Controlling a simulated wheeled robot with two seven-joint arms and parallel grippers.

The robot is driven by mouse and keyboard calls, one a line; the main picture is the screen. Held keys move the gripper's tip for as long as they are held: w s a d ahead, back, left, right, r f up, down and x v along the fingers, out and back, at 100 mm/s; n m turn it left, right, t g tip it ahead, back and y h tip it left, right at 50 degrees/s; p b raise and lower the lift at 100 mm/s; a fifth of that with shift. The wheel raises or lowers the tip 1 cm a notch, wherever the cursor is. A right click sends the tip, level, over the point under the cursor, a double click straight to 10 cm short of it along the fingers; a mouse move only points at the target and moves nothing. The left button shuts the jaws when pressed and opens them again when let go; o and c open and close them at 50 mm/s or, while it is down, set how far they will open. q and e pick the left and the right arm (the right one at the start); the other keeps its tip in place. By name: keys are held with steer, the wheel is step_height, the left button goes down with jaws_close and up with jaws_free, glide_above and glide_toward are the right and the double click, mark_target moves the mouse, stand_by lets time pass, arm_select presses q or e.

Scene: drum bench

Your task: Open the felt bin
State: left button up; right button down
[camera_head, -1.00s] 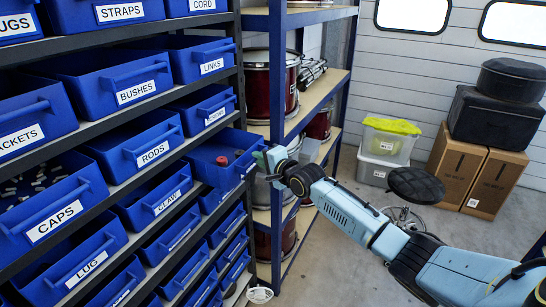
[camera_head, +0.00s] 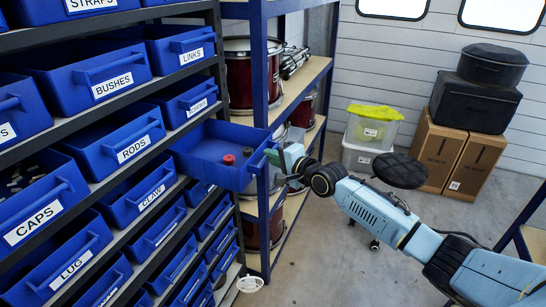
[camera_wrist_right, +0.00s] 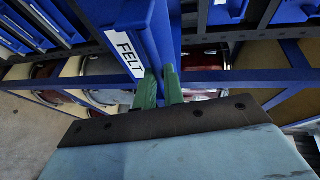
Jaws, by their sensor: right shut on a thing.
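The felt bin (camera_head: 205,150) is a blue open-topped drawer sticking well out of the rack in the head view, with a small red and a dark round piece inside. Its white FELT label (camera_wrist_right: 127,56) reads clearly in the right wrist view. My right gripper (camera_head: 273,156) is at the bin's front. Its green fingers (camera_wrist_right: 159,88) are shut on the bin's handle, on both sides of a blue bar. My left gripper is in neither view.
The rack holds several other labelled blue bins, such as RODS (camera_head: 133,149) and CAPS (camera_head: 38,222). A blue-framed shelf (camera_head: 258,100) with red drums stands just behind the felt bin. Clear bins (camera_head: 369,130) and cardboard boxes (camera_head: 441,150) stand farther back.

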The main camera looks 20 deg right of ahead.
steer(key=c, duration=1.5)
jaws_free()
steer(key=v, duration=1.3)
steer(key=shift+s, duration=0.2)
steer(key=shift+d, duration=0.1)
